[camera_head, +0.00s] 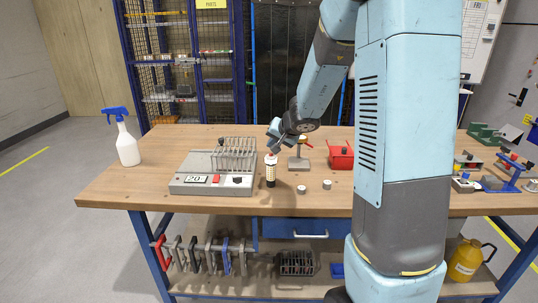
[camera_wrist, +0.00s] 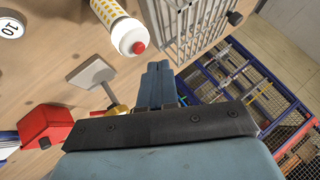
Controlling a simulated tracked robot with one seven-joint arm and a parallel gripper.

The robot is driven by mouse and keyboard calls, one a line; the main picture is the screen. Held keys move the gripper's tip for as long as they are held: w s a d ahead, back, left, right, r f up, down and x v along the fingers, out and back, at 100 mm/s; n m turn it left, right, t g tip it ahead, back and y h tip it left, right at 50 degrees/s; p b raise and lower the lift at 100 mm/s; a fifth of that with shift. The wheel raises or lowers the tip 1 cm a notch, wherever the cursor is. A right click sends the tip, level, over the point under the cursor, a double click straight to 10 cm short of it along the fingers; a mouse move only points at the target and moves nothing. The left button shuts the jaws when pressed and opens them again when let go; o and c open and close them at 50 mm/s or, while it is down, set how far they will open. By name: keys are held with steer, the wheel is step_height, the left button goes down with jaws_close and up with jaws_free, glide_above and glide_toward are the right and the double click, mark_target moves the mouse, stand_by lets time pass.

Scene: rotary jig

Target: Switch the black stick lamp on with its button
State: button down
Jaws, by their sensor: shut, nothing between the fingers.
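The stick lamp (camera_head: 270,172) stands upright on the wooden bench, beside the grey scale. Its body is pale with yellow marks, with a dark lower part. In the wrist view the lamp (camera_wrist: 105,12) shows its white top cap with a red button (camera_wrist: 139,47). I cannot tell whether it is lit. My gripper (camera_head: 272,147) is close above the lamp's top in the head view. In the wrist view my gripper's blue fingers (camera_wrist: 158,66) are shut together and empty. Their tips lie just beside the button in the picture; contact is not visible.
The grey scale (camera_head: 188,187) with a wire rack (camera_head: 234,154) stands left of the lamp. Two small round weights (camera_head: 327,184) lie to its right. A small stand (camera_head: 298,163) and a red bin (camera_head: 341,156) are behind. A spray bottle (camera_head: 127,146) stands far left.

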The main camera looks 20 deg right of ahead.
steer(key=shift+r, duration=2.65)
steer(key=shift+s, duration=0.15)
steer(key=c, duration=1.8)
jaws_free()
steer(key=shift+c, duration=0.2)
